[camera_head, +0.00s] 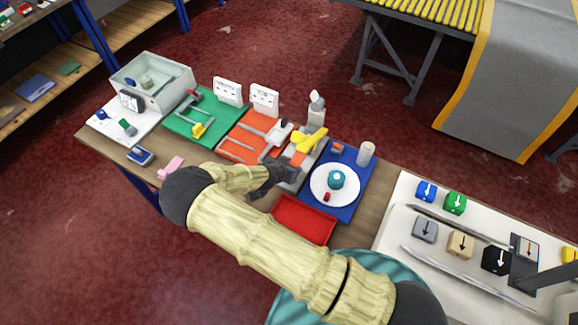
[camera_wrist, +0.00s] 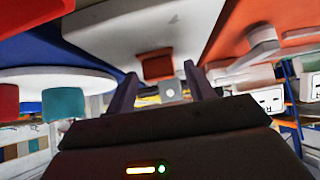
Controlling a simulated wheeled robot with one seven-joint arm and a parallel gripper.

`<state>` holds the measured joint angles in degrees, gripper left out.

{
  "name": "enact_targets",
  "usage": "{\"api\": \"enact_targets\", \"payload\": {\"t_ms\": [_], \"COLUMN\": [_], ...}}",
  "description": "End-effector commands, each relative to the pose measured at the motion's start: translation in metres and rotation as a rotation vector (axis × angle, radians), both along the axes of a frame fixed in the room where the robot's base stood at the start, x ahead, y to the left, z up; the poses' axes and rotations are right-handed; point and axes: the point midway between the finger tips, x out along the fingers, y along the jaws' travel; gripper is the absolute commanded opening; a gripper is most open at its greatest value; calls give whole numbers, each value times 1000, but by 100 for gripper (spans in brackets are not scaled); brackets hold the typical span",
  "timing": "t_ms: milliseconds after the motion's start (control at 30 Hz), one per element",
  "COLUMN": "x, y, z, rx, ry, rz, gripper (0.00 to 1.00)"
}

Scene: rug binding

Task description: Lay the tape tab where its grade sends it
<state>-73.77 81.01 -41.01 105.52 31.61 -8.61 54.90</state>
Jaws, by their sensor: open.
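The tape tab is not plain to me; a small orange-red piece (camera_head: 298,159) on a grey stand is a likely candidate. In the wrist view an orange-red piece (camera_wrist: 158,66) shows between and beyond my fingertips, against a grey surface. My gripper (camera_head: 287,171) is low beside the grey stand (camera_head: 312,146), and its fingers (camera_wrist: 160,85) are apart with nothing seen held. Whether they touch the stand is unclear. Two white cards (camera_head: 227,91) (camera_head: 264,99) stand behind the green mat (camera_head: 185,129) and the orange mat (camera_head: 236,149); their print is too small to read.
A blue mat (camera_head: 352,207) holds a white plate (camera_head: 323,195) with a teal knob. A red tray (camera_head: 303,220) lies in front. A grey bin (camera_head: 178,97), a pink piece (camera_head: 170,167) and a yellow tool (camera_head: 309,140) are nearby. Several coloured blocks stand on the white table (camera_head: 392,240) at right.

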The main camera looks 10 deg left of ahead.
Motion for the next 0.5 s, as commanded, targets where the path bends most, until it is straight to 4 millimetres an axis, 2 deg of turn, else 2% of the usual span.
{"api": "enact_targets", "payload": {"t_ms": [233,500], "x": [-7,-36], "y": [4,14], "z": [8,37], "rx": [3,3], "ry": [-1,-1], "rz": [3,2], "gripper": [53,53]}}
